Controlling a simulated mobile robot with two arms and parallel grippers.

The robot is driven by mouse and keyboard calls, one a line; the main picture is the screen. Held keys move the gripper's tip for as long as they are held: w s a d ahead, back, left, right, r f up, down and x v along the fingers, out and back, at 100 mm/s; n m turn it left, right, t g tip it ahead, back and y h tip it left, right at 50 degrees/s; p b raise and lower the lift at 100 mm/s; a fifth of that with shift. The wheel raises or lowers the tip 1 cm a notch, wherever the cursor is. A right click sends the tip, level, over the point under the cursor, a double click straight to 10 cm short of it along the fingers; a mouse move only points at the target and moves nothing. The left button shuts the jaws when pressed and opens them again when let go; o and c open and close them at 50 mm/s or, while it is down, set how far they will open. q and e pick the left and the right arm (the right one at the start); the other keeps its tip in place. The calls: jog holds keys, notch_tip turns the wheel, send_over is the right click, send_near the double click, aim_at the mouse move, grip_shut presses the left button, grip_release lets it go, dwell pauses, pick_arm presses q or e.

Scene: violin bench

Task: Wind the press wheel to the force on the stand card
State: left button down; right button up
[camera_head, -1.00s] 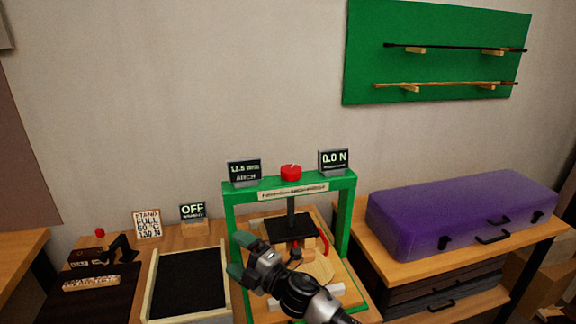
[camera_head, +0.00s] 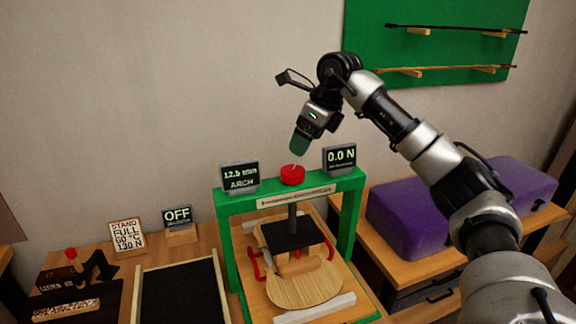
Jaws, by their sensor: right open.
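The red press wheel (camera_head: 292,175) sits on top of the green press frame (camera_head: 226,240). A black plate (camera_head: 291,234) hangs on the screw below it, over a wooden violin plate (camera_head: 300,288). The force display (camera_head: 340,158) reads 0.0 N and the arch display (camera_head: 239,177) reads about 12.5 mm. The stand card (camera_head: 127,234) reads STAND FULL, 60 °C, 130 N. My right gripper (camera_head: 298,146) is open, pointing down just above the wheel, apart from it and empty. My left gripper is not in view.
A small display (camera_head: 177,215) reading OFF stands beside the card. A black-bedded tray (camera_head: 180,292) lies left of the press. A purple case (camera_head: 410,220) stands at right, partly behind my right arm. A green board (camera_head: 425,40) with bows hangs on the wall.

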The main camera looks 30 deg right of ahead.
aim_at(293, 170)
jog(key=f, duration=0.2)
jog(key=a+f+p, duration=0.1)
jog(key=f, duration=0.1)
jog(key=shift+w, duration=0.1)
jog(key=x, duration=0.4)
jog(key=shift+w+p, duration=0.35)
jog(key=shift+p, duration=0.05)
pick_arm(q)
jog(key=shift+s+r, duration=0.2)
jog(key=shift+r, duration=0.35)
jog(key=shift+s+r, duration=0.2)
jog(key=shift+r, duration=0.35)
pick_arm(e)
jog(key=shift+a+f, duration=0.15)
jog(key=shift+f, duration=0.25)
jog(key=c, duration=0.9)
jog(key=shift+m, duration=0.3)
